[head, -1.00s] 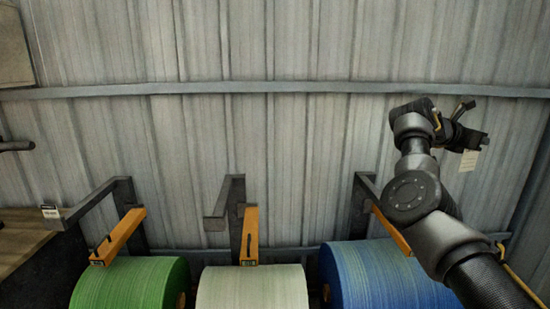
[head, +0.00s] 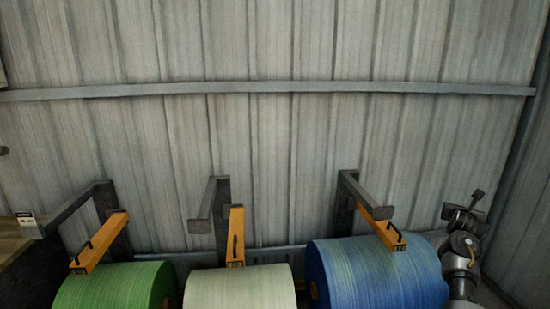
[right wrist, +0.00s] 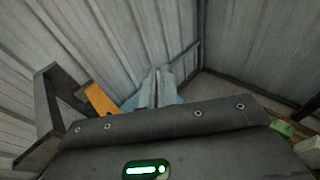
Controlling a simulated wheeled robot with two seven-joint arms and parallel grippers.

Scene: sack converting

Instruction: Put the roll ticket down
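My right gripper (head: 475,202) is at the end of my raised right arm, beside the right end of the blue roll (head: 375,275). I cannot make out a ticket at it in the head view. In the right wrist view, a thin upright pale shape (right wrist: 157,88) shows beyond the dark wrist housing. I cannot tell whether it is the fingers, a ticket edge-on or both. A small white card with dark print (head: 26,219) stands on the bench at the far left. My left gripper is not in view.
Green (head: 115,287) and white (head: 240,288) rolls stand left of the blue one. Dark brackets with orange arms (head: 380,228) reach out above the rolls. A corrugated wall (head: 270,140) closes the back, with a corner at right. The bench (head: 14,238) is at left.

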